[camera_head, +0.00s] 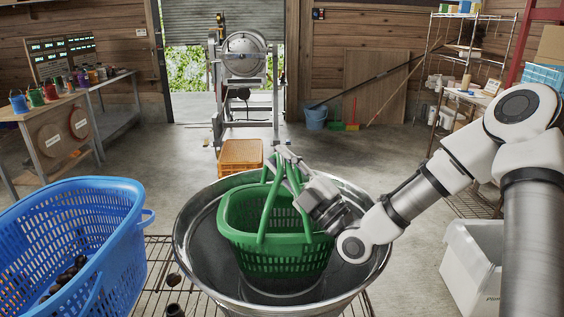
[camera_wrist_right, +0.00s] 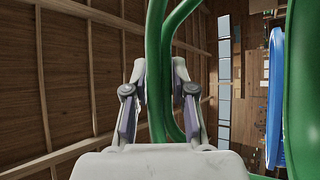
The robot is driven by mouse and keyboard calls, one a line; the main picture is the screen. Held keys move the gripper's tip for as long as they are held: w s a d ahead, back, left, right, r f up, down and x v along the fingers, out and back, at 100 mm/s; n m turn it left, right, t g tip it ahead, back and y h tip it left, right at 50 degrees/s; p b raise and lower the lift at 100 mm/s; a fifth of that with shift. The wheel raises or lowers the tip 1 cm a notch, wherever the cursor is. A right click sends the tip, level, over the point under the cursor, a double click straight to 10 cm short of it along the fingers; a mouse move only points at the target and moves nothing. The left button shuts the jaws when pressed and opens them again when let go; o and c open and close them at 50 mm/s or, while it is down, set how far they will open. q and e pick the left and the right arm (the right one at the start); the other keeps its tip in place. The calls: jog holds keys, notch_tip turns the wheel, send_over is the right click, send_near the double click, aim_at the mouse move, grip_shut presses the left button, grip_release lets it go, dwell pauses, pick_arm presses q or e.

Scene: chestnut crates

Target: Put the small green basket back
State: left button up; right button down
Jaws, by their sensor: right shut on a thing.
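The small green basket (camera_head: 275,240) is upright inside the wide metal tub (camera_head: 185,235), with its handles raised. I cannot tell whether its bottom touches the tub floor. It looks empty from here. My right gripper (camera_head: 283,160) reaches in from the right and is shut on the top of the green handle. In the right wrist view, the handle (camera_wrist_right: 157,50) passes between the fingers of the right gripper (camera_wrist_right: 160,85). My left gripper is not in view.
A large blue basket (camera_head: 105,205) with dark chestnuts (camera_head: 68,275) stands at left. A wire rack (camera_head: 150,265) lies under the tub. An orange crate (camera_head: 240,153) stands behind it, a white bin (camera_head: 465,265) at right. The floor at the back is mostly clear.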

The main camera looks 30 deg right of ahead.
jog(key=shift+f, duration=0.25)
jog(key=c, duration=0.9)
grip_release()
